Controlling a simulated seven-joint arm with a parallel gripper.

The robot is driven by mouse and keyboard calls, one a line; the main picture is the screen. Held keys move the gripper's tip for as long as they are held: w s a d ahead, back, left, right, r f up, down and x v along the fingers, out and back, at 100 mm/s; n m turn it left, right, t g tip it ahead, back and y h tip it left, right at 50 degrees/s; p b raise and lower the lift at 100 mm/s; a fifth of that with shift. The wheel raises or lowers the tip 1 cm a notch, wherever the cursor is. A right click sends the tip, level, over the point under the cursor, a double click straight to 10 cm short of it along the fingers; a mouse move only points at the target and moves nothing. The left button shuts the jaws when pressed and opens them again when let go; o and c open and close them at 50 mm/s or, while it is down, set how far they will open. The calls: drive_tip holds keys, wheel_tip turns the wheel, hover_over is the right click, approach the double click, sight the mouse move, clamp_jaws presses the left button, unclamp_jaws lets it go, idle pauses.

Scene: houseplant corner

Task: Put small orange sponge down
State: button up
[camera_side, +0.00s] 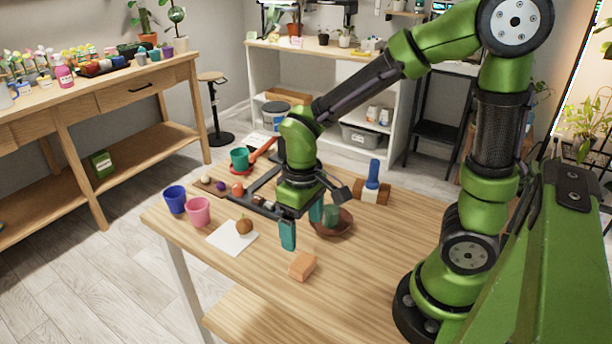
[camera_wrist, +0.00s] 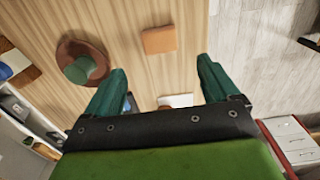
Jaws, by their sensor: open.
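The small orange sponge (camera_side: 302,265) lies flat on the wooden table (camera_side: 345,275) near its front edge. It also shows in the wrist view (camera_wrist: 158,40), beyond the fingertips and apart from them. My gripper (camera_side: 302,223) is open and empty, with its fingers pointing down above the table, behind the sponge in the side view. In the wrist view my gripper (camera_wrist: 161,72) has its two dark green fingers spread wide, with bare table between them and the sponge.
A brown dish (camera_side: 346,228) with a green cup (camera_side: 331,215) stands beside my gripper. A white card (camera_side: 226,240) bears a brown round thing (camera_side: 244,226). Pink (camera_side: 198,212) and blue (camera_side: 175,200) cups stand left. A blue-handled tool (camera_side: 373,177) stands behind. Table around the sponge is clear.

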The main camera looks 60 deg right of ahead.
drive_tip(key=s+r+m+t+y, duration=0.1)
drive_tip(key=s+r+m+t, duration=0.1)
drive_tip(key=r, duration=0.4)
drive_tip(key=s+r+m+t+y, duration=0.1)
drive_tip(key=s+r+m+t, duration=0.1)
drive_tip(key=r+t, duration=0.3)
wheel_tip(320, 180, up, 3)
drive_tip(key=shift+s+d+f, duration=0.2)
drive_tip(key=shift+d, duration=0.15)
idle(0.6)
